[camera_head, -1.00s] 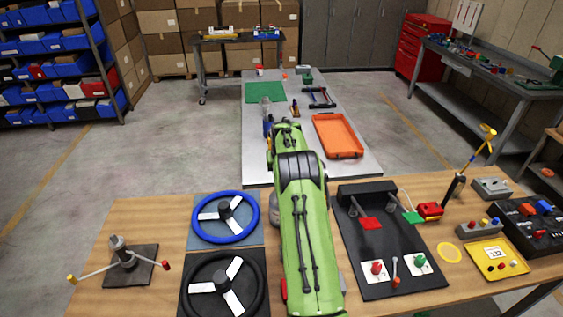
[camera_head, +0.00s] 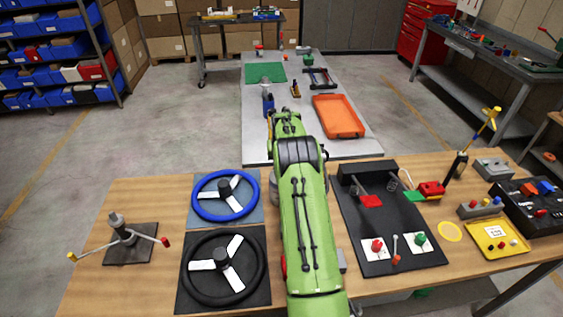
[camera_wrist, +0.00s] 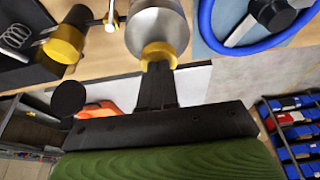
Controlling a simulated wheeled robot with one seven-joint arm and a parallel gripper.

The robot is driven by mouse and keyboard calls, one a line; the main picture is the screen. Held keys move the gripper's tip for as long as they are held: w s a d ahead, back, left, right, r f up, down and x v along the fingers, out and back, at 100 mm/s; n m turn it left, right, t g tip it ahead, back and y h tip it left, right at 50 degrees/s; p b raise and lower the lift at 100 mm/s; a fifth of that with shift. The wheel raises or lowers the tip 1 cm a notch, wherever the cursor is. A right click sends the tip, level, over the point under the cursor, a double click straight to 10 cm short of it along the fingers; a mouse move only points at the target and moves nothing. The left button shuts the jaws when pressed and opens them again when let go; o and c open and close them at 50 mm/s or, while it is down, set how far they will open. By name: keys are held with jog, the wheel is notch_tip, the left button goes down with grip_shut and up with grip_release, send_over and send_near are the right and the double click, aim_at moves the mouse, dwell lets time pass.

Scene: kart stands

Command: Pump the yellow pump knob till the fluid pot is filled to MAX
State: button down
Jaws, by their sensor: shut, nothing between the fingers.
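In the wrist view, my gripper (camera_wrist: 160,66) shows as dark fingers, shut and holding nothing. The fingertips are right at a yellow knob (camera_wrist: 158,52) on the end of a silver cylinder (camera_wrist: 156,30). I cannot tell whether they touch it. The knob looks like the yellow pump knob. In the head view, my green arm hides the gripper, and I cannot make out the knob there. I cannot make out the fluid pot, its level or a MAX mark in either view.
A blue steering wheel (camera_head: 198,211) and a black one (camera_head: 188,277) lie left of my arm. A pedal board (camera_head: 352,215) is on its right. In the wrist view, a black-and-yellow part (camera_wrist: 68,44) and a spring (camera_wrist: 14,37) stand left of the silver cylinder.

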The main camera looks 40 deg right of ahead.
jog(key=shift+s+a+f, duration=0.15)
jog(key=shift+f, duration=0.2)
jog(key=r+p, duration=0.1)
jog(key=r, duration=0.1)
jog(key=r+p, duration=0.1)
jog(key=r, duration=0.1)
jog(key=shift+w+r, duration=0.2)
jog(key=shift+r, duration=0.1)
jog(key=b+v, duration=0.1)
jog(key=v, duration=0.9)
jog(key=shift+d, duration=0.2)
jog(key=shift+w+r, duration=0.1)
